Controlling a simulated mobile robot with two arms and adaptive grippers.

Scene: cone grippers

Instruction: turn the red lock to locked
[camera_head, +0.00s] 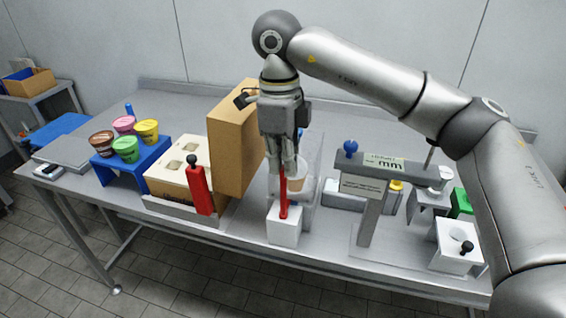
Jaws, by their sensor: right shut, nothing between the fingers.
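A red upright bar (283,199) stands on a white block (285,228) at the table's front edge. A second red piece, a broad lever (201,193) with a black knob on top, stands upright at the front of the cream box. I cannot tell for sure which of the two is the lock, and no locked mark is readable. My right gripper (284,168) points down, shut and empty, at the top of the red bar. I cannot tell whether it touches the bar. My left gripper is out of view.
A tan board (233,150) stands close left of my right gripper. A clear case with a cup (298,175) is just behind the bar. A grey stand with a sign (364,186) is to the right. Coloured cups stand on a blue rack (153,157) at left.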

